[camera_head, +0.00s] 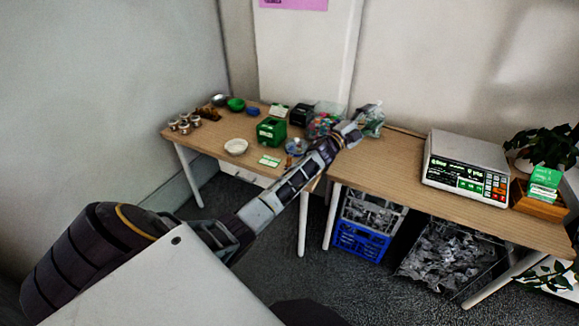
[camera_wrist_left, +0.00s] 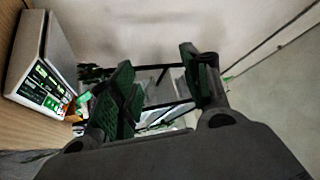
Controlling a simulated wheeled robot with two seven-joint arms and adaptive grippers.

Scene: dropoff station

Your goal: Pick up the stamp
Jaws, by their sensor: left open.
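A small brownish upright object (camera_head: 289,162), which looks like the stamp, stands near the front edge of the left table, beside a green card (camera_head: 270,160). It is too small to make out clearly. My left arm passes just right of it. My left gripper (camera_head: 350,133) is at the arm's far end, over the back of the tables, beyond and right of the stamp; its fingers are unclear there. In the left wrist view the gripper (camera_wrist_left: 155,85) shows green-padded fingers spread apart with nothing held between them. The stamp is not visible in that view. My right gripper is not in view.
A scale (camera_head: 467,166) stands on the right table, beside a plant (camera_head: 545,145). Crates (camera_head: 360,242) sit underneath. The right table's middle is clear.

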